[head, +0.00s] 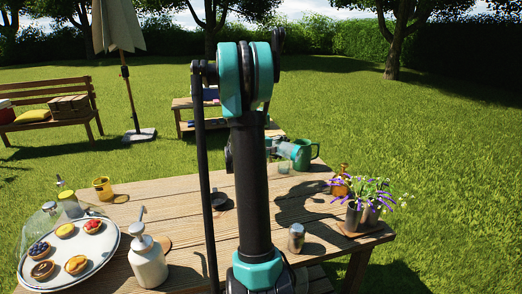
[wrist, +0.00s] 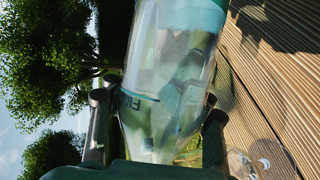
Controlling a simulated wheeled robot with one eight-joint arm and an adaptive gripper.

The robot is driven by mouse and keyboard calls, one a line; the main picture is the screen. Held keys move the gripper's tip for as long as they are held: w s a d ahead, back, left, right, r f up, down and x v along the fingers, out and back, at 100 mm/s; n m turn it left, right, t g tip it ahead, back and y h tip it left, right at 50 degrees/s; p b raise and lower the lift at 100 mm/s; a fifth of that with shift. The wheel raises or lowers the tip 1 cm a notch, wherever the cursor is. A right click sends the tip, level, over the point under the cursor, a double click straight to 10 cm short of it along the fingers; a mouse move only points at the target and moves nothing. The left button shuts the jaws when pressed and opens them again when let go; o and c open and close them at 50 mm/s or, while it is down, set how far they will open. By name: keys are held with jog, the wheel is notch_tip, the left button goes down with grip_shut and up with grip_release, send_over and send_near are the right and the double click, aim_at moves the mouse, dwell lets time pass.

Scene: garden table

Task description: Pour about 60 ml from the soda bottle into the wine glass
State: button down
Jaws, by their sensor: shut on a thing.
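The soda bottle (wrist: 165,75) is clear with a printed label and a teal band, and fills the middle of the wrist view. My gripper (wrist: 157,112) is shut on it, one finger on each side near its narrowing part. The bottle also shows in the head view (head: 287,149), tipped far over near the table's far edge, partly hidden by my arm. A small clear glass (head: 284,167) stands just below it in that view; I cannot tell if it is the wine glass. I see no stream of liquid. The liquid level is unclear.
A tart tray (head: 100,262), pump bottle (head: 148,262) and yellow mug (head: 102,188) are left.

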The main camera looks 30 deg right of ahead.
jog(key=shift+r+n, duration=0.4)
jog(key=shift+r, duration=0.05)
dwell(1.4)
jog(key=shift+w+a+f+m+t+y, duration=0.1)
jog(key=shift+f+m+t+y, duration=0.5)
jog(key=shift+f+m, duration=0.45)
jog(key=shift+w+f+m+t+y, duration=0.1)
jog(key=shift+f+m+t+y, duration=0.6)
jog(key=shift+m, duration=0.55)
